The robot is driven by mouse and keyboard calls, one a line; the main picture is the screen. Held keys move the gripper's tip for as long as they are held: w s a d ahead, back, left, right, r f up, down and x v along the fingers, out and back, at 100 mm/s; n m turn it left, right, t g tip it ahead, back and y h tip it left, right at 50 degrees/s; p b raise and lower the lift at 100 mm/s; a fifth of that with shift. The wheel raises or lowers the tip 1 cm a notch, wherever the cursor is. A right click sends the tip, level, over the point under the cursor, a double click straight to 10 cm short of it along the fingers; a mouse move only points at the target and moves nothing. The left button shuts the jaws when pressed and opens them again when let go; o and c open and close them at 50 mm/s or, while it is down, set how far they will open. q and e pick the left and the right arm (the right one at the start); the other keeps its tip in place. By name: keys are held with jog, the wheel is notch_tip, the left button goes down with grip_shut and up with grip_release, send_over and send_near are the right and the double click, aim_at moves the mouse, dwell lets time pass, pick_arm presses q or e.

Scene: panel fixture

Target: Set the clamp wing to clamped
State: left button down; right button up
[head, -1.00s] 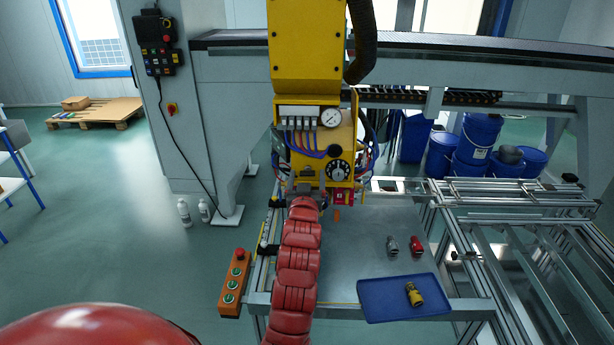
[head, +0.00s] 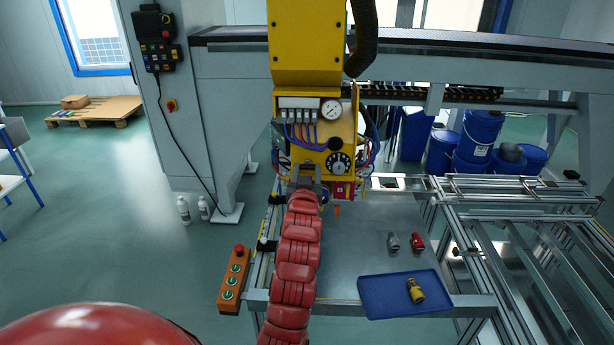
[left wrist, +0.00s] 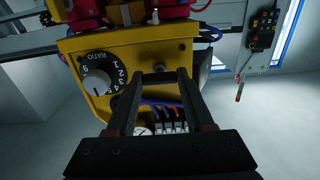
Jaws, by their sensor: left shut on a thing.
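The yellow panel (head: 296,165) hangs under a yellow column, with a black dial (head: 339,162) and a pressure gauge (head: 331,110). My left gripper (head: 308,187) is at the panel's lower left edge, left of a red block (head: 342,190). In the left wrist view, where the panel appears upside down, the left gripper (left wrist: 162,76) is shut on a small dark part, which I take to be the clamp wing. The fingers hide most of it, and its setting cannot be read. The dial (left wrist: 97,82) is left of the fingers. My right gripper is not in view.
Coloured hoses (head: 305,136) run across the panel beside the gripper. Below is a grey table (head: 350,250) with two small fittings and a blue tray (head: 375,298) holding a yellow fitting. An orange button box (head: 234,283) stands at the table's left.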

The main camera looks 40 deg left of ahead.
pick_arm(q)
jog(key=shift+c, duration=1.4)
grip_release()
jog(key=p+v, duration=1)
jog(key=v, duration=0.7)
jog(key=shift+s+d+p, duration=0.15)
jog(key=shift+d+p, duration=0.1)
jog(key=shift+p, duration=0.15)
